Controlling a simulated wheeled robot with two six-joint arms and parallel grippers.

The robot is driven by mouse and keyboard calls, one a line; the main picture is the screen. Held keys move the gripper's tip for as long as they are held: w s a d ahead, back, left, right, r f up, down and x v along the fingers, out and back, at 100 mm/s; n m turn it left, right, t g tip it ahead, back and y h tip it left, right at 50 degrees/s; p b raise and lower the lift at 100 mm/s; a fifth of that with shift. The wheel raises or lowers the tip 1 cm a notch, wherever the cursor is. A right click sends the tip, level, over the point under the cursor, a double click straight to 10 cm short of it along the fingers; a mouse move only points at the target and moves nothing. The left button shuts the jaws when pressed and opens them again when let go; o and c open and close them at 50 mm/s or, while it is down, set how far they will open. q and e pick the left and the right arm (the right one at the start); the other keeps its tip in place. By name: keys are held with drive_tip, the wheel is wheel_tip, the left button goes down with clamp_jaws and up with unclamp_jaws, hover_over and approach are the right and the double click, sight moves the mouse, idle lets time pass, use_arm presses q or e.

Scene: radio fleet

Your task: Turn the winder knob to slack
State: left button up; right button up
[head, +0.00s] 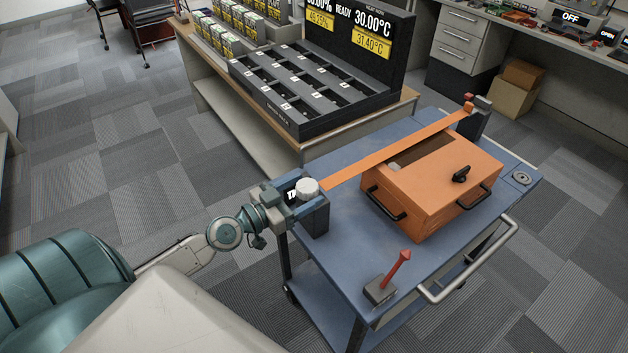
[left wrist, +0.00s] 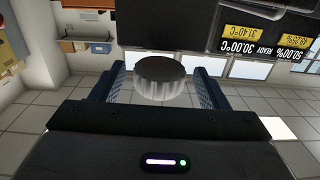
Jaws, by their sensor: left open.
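The white winder knob (head: 308,187) sits on top of the dark winder block (head: 315,219) at the cart's near left corner. My left gripper (head: 299,194) is at the knob, coming in from the left. In the left wrist view the ribbed knob (left wrist: 160,77) lies between the two open blue fingers, with a visible gap on each side. An orange strap (head: 395,146) runs straight from the winder over the orange case to a dark post (head: 477,118) at the cart's far end. The label by the knob is mostly hidden by my gripper. My right gripper is out of view.
The blue cart (head: 345,254) holds an orange case (head: 432,192) with black handles and a latch. A red lever (head: 399,270) stands on its near edge. A rack of black trays (head: 310,90) stands on a bench behind. The carpeted floor at left is clear.

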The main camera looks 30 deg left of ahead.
sight(314, 186)
use_arm(q)
drive_tip(key=shift+p+x, duration=0.65)
drive_tip(key=shift+x, duration=1.15)
drive_tip(key=c, duration=1)
